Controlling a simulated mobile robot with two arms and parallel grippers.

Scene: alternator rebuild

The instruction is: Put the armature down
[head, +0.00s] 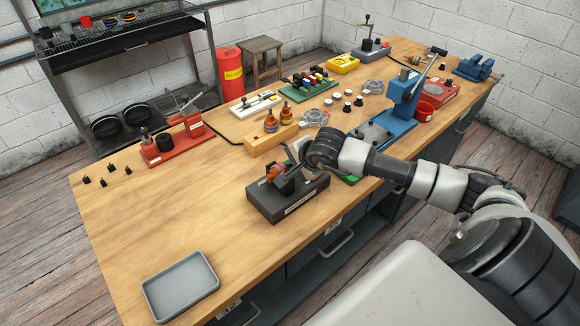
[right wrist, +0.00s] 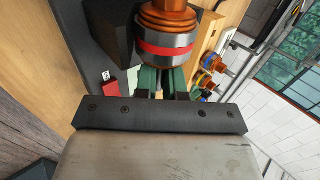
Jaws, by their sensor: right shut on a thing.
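The armature shows in the right wrist view (right wrist: 165,42) as copper windings with a red band and a silver core. My right gripper (right wrist: 163,82) is shut on it at its near end. In the head view the armature (head: 274,173) is at the dark block stand (head: 287,203) with black uprights, near the front edge of the bench. My right gripper (head: 292,165) reaches it from the right and partly hides it. I cannot tell whether the armature rests on the uprights or hangs just above them. My left gripper is not in view.
A wooden block (head: 270,140) and two upright copper-coloured parts (head: 270,122) stand behind the stand. A blue press (head: 403,100) stands to the right. An empty grey tray (head: 180,287) lies at the front left. The bench (head: 160,215) left of the stand is clear.

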